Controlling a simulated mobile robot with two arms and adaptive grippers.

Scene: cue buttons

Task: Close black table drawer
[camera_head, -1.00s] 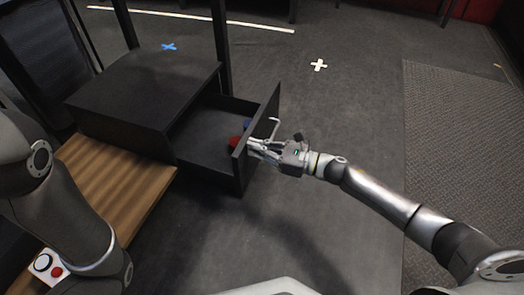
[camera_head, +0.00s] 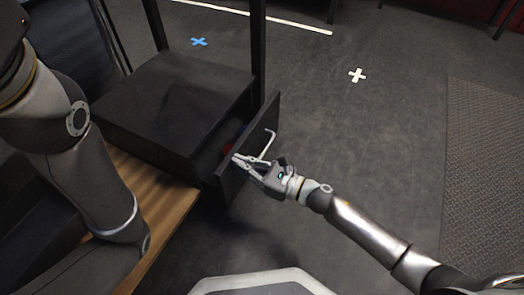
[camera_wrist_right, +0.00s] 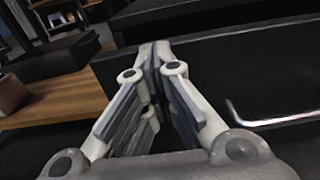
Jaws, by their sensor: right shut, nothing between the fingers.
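The black table drawer (camera_head: 232,171) is part of a black box-shaped unit (camera_head: 175,95) on the left in the head view. It is pulled out only a short way, and a red thing (camera_head: 228,149) shows inside the gap. A light metal handle (camera_head: 266,146) is on its front. My right gripper (camera_head: 236,159) is shut and empty, with its fingertips at the drawer front, beside the handle. In the right wrist view the shut fingertips (camera_wrist_right: 154,48) are against or just before the black front panel (camera_wrist_right: 245,75), with the handle (camera_wrist_right: 270,122) to the right. My left gripper is not in view.
A wooden table top (camera_head: 165,205) lies below and left of the unit. A black post (camera_head: 258,50) rises behind the drawer.

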